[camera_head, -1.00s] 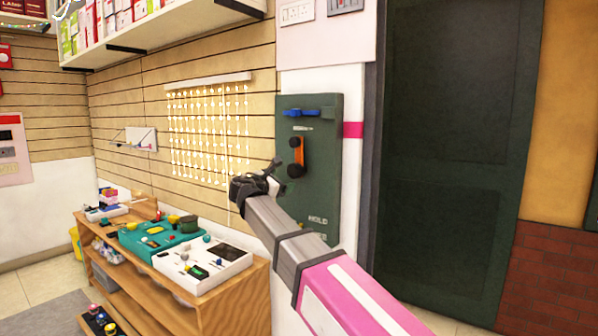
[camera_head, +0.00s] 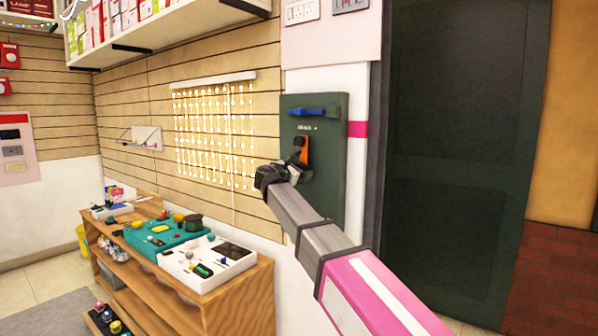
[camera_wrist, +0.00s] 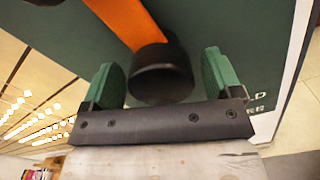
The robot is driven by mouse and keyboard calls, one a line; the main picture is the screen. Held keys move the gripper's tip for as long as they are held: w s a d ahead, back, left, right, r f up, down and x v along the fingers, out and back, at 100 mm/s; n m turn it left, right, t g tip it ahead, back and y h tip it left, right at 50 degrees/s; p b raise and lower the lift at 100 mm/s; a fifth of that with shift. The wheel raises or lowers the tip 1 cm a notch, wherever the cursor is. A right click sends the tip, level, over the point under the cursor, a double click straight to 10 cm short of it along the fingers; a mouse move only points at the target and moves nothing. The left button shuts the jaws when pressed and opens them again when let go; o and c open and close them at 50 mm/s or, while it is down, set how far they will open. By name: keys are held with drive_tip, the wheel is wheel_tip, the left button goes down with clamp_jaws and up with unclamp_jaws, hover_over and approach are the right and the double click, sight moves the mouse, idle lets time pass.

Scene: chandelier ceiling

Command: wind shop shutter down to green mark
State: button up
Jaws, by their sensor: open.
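A dark green panel (camera_head: 331,150) on the wall carries an orange crank (camera_head: 301,147) with a black knob at its lower end. In the wrist view the orange crank arm (camera_wrist: 124,22) runs down to the black knob (camera_wrist: 161,78). My gripper (camera_wrist: 160,84) is open, with one green finger pad on each side of the knob and a gap visible beside it. In the head view my gripper (camera_head: 290,172) is at the crank's lower end and hides part of it. No green mark can be made out, and I cannot tell which surface is the shutter.
A blue lever (camera_head: 313,112) sits at the panel's top. A wooden shelf unit (camera_head: 225,300) with a teal tray and a white tray stands below left. A light curtain (camera_head: 215,135) hangs on the slatted wall. A large dark door-like panel (camera_head: 455,140) is at the right.

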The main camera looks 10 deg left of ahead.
drive_tip(key=shift+w, duration=0.15)
drive_tip(key=c, duration=1.3)
drive_tip(key=shift+m, duration=0.4)
drive_tip(key=m, duration=0.5)
drive_tip(key=shift+d+f+m, duration=0.1)
drive_tip(key=shift+m, duration=0.3)
drive_tip(key=m, duration=0.6)
drive_tip(key=shift+f, duration=0.1)
drive_tip(key=m, duration=0.6)
drive_tip(key=shift+f+m, duration=0.1)
drive_tip(key=shift+m, duration=0.2)
drive_tip(key=m, duration=0.5)
drive_tip(key=shift+m, duration=0.3)
